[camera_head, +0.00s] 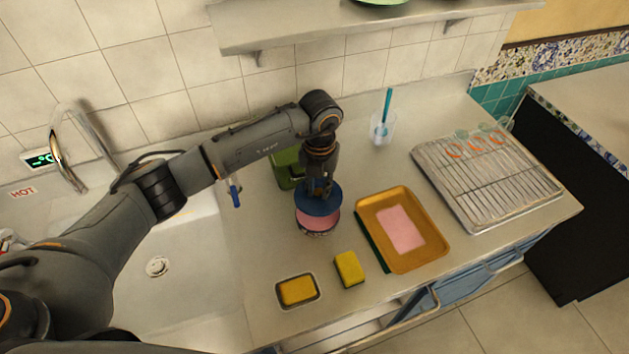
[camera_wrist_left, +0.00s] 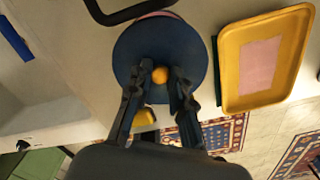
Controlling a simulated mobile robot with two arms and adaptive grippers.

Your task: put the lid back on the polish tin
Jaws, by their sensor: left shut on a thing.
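The polish tin (camera_head: 317,229) stands on the counter, with its pink top showing in the head view. The round dark blue lid (camera_head: 312,205) is over it and covers the back part of the tin in that view. In the left wrist view the lid (camera_wrist_left: 133,52) hides nearly all of the tin; a thin pink edge shows past its far side. My left gripper (camera_wrist_left: 160,80) is shut on the lid's orange knob (camera_wrist_left: 160,74). I cannot tell how large the gap between lid and tin is. My right gripper is not in view.
A yellow tray (camera_head: 372,205) with a pink sheet lies right of the tin. Yellow sponges (camera_head: 349,268) lie in front, one in a small dish (camera_head: 318,292). A green box (camera_head: 284,170) and a cup (camera_head: 383,128) stand behind. A sink (camera_head: 190,270) is left, a drying rack (camera_head: 490,180) right.

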